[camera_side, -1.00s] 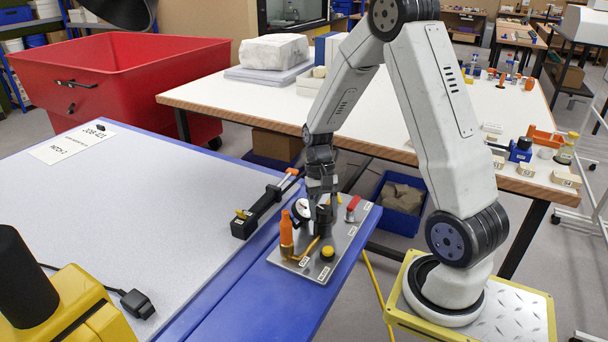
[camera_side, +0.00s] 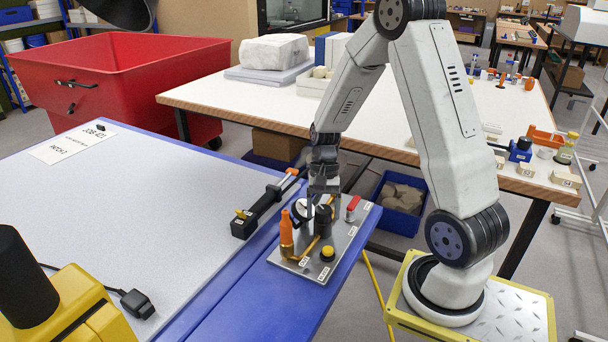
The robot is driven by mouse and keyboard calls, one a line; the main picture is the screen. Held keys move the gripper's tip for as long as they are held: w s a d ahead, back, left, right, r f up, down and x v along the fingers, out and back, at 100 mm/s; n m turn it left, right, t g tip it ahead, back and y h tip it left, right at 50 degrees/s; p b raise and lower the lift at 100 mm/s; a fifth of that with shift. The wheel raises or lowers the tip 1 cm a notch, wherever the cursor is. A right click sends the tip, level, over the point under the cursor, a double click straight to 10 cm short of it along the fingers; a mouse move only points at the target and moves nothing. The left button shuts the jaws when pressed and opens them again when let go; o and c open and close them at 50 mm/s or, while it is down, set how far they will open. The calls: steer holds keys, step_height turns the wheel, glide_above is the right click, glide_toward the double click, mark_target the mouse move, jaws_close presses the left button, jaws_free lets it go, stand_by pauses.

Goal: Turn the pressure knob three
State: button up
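The grey control panel (camera_side: 345,243) lies on the blue bench edge. A black upright knob (camera_side: 323,224) stands near its middle; I take it to be the pressure knob. A round white-faced gauge (camera_side: 302,209) is just left of it. My gripper (camera_side: 323,203) points down directly over the knob. Its fingers look apart, one to each side above the knob's top, with nothing visibly held. The knob's marking and turn position are too small to read.
A black clamp (camera_side: 262,209) lies on the bench at left. A blue bin (camera_side: 398,219) sits below, behind the panel.

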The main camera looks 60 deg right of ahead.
steer(key=shift+o, duration=0.5)
steer(key=shift+r, duration=0.15)
steer(key=v, duration=0.7)
steer(key=shift+d+r, duration=0.2)
steer(key=shift+r, duration=0.15)
steer(key=shift+a, duration=0.1)
steer(key=a+n+h, duration=0.1)
steer(key=n, duration=0.3)
steer(key=w+a+n+g+h, duration=0.1)
steer(key=n+h, duration=0.1)
steer(key=n, duration=0.3)
steer(key=a+n+g+h, duration=0.1)
steer(key=n, duration=0.4)
steer(key=shift+w+f+h, duration=0.1)
steer(key=shift+w+h, duration=0.2)
steer(key=shift+w, duration=0.05)
